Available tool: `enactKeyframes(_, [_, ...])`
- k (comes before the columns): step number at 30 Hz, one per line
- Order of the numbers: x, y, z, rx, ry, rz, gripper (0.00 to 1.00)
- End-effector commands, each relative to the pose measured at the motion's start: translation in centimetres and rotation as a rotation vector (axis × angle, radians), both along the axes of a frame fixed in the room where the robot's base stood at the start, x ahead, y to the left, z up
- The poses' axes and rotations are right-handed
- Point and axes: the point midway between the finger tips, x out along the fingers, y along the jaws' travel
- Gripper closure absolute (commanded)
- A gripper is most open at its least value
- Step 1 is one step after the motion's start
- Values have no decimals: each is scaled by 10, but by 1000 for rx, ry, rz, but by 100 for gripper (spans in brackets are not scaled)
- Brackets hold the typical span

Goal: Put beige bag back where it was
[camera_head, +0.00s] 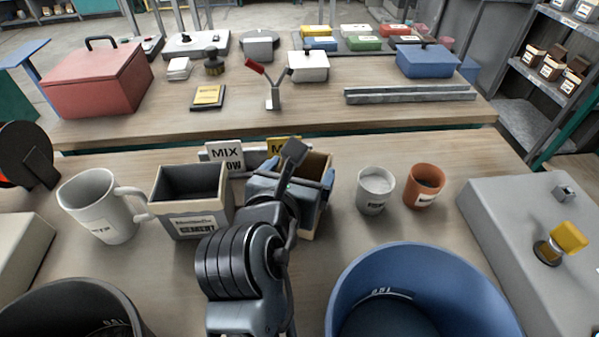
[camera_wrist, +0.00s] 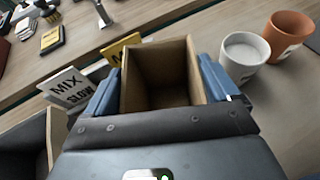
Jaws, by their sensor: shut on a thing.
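The beige bag (camera_head: 318,163) is an open-topped, box-shaped container with a tan inside, at the middle of the near bench. It also shows in the wrist view (camera_wrist: 160,66), upright between the blue finger pads. My gripper (camera_head: 294,182) is shut on its two sides, and the wrist view shows a finger (camera_wrist: 163,92) on each side. My arm hides much of the bag in the head view. I cannot tell whether its base touches the bench.
A dark-lined labelled box (camera_head: 190,200) stands just left, with a large mug (camera_head: 98,205) beyond it. MIX SLOW (camera_head: 224,155) and yellow (camera_head: 284,146) signs stand behind. A white cup (camera_head: 375,190) and terracotta pot (camera_head: 424,185) stand right. A blue bucket (camera_head: 350,270) is in front right.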

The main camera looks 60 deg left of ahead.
Motion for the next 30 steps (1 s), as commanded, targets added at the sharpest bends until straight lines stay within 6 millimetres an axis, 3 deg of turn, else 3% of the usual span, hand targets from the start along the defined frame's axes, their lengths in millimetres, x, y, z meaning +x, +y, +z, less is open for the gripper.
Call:
enactKeyframes(5, [0,0,-1,-1,1,0,0])
enactKeyframes(14, [-1,-1,3,1,-1,0,0])
enactKeyframes(30, [-69,-58,39,1,-1,1,0])
